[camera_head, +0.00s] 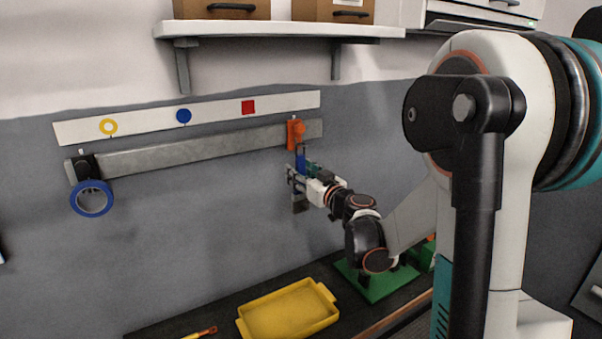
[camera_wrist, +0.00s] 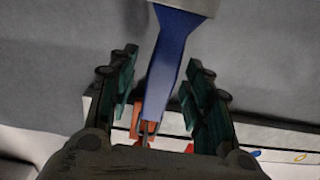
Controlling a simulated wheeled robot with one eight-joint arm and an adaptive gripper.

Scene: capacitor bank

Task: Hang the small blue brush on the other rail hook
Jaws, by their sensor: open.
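The small blue brush (camera_head: 300,160) hangs with its handle up at the orange hook (camera_head: 296,133), near the right end of the grey wall rail (camera_head: 190,151). Its wide lower end (camera_head: 299,206) shows below my gripper (camera_head: 297,178). In the wrist view the blue handle (camera_wrist: 168,65) runs between the two green-padded jaws of my gripper (camera_wrist: 162,75), which are open, with gaps on both sides. A black hook (camera_head: 84,167) at the rail's left end carries a blue tape roll (camera_head: 92,199). The brush's exact contact with the orange hook is unclear.
A white strip (camera_head: 220,111) with yellow, blue and red marks runs above the rail. A shelf (camera_head: 280,30) with boxes is higher. Below are a yellow tray (camera_head: 290,312), an orange-handled tool (camera_head: 205,333) and a green object (camera_head: 375,283). The wall below the middle rail is clear.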

